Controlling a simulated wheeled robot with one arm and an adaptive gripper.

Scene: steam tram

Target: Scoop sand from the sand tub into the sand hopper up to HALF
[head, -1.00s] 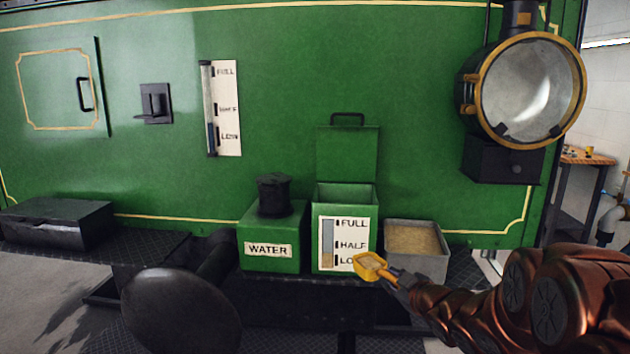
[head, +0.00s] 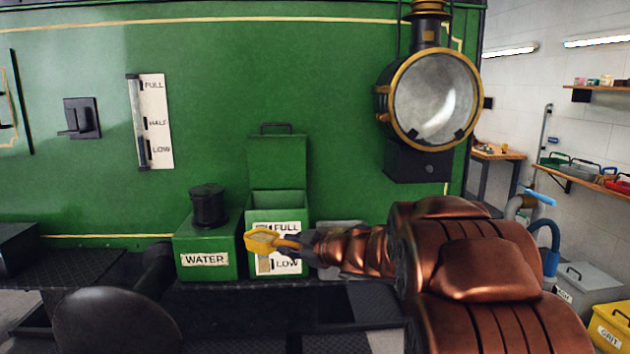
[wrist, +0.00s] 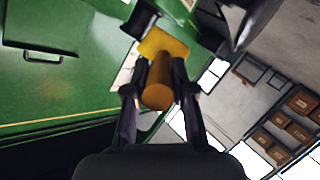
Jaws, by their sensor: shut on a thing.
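My gripper (head: 292,245) is shut on the handle of a yellow scoop (head: 262,241). The scoop's handle also shows between the fingers in the wrist view (wrist: 158,88). The scoop is in front of the green sand hopper (head: 290,204), below its open top. The hopper's lid (head: 277,162) stands up. The scoop and gripper cover HALF on its gauge; FULL and LOW show, with sand colour (head: 263,265) low in the window. I cannot tell how much sand the scoop holds. The sand tub (head: 341,224) is right of the hopper, mostly hidden by my arm.
A green WATER box (head: 206,250) with a black cap (head: 208,205) stands left of the hopper. A big brass-rimmed lamp (head: 435,98) juts from the green wall at upper right. A wall gauge (head: 155,122) is at left. A yellow GRIT bin (head: 612,325) is at lower right.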

